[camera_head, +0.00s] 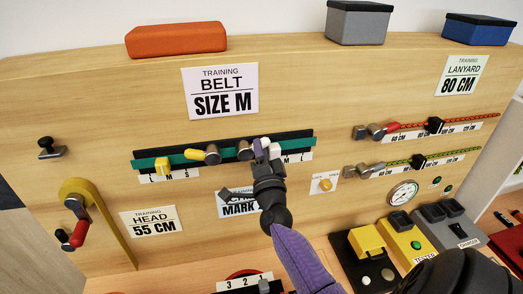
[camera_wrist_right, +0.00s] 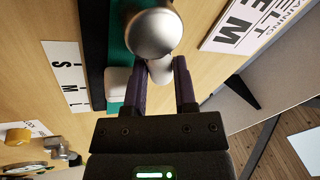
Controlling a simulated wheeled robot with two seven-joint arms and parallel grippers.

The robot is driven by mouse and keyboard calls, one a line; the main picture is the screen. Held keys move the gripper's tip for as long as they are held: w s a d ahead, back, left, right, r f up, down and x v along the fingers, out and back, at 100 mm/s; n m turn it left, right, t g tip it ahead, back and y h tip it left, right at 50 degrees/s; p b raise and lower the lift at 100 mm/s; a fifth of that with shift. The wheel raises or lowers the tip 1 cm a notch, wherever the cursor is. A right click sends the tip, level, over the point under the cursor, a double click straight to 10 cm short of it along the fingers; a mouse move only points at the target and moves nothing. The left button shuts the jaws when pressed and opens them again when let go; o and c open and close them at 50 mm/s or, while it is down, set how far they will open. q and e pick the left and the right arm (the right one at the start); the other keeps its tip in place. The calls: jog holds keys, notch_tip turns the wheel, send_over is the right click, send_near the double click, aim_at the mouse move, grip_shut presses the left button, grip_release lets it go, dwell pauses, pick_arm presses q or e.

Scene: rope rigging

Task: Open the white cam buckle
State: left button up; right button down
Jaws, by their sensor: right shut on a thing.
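The white cam buckle (camera_head: 245,150) sits on the green belt strap (camera_head: 230,149) below the "BELT SIZE M" sign. In the right wrist view its round silver body (camera_wrist_right: 150,32) is close, with a pale lever (camera_wrist_right: 160,70) reaching back between my fingers. My right gripper (camera_head: 264,154) is at the buckle, its purple fingers (camera_wrist_right: 162,88) on either side of the lever and shut on it. The gripper hides part of the buckle in the head view. A white block (camera_wrist_right: 118,85) on the strap is beside the fingers. My left gripper is out of view.
A cam buckle with a yellow lever (camera_head: 203,154) and a yellow block (camera_head: 162,165) are to the left on the same strap. A yellow knob (camera_head: 325,185) and red and green lanyards (camera_head: 405,126) are to the right. A yellow tester box (camera_head: 408,238) stands below.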

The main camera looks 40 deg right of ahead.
jog(key=n+y+p, duration=0.1)
jog(key=n, duration=0.1)
jog(key=r+n+y+p, duration=0.1)
jog(key=n, duration=0.1)
jog(key=shift+w+a+r+n+t, duration=0.1)
jog(key=shift+w+a+n+t, duration=0.1)
jog(key=shift+n+t, duration=0.2)
jog(key=n, duration=0.1)
jog(key=n+y+p, duration=0.1)
jog(key=n, duration=0.1)
jog(key=shift+a+r+n+y+p, duration=0.3)
jog(key=shift+p, duration=0.05)
jog(key=n+p, duration=0.1)
jog(key=n+y, duration=0.1)
jog(key=n, duration=0.1)
jog(key=a+n+y+p, duration=0.1)
jog(key=n, duration=0.1)
jog(key=shift+w+r+p, duration=0.3)
jog(key=shift+w, duration=0.05)
jog(key=shift+w+a+n+y+p, duration=0.1)
jog(key=shift+a+n+y+p, duration=0.2)
jog(key=shift+n, duration=0.35)
jog(key=shift+w+d+n+y+p, duration=0.1)
jog(key=shift+n+p, duration=0.25)
jog(key=shift+n, duration=0.3)
jog(key=shift+a+f, duration=0.1)
jog(key=c, duration=0.7)
grip_release()
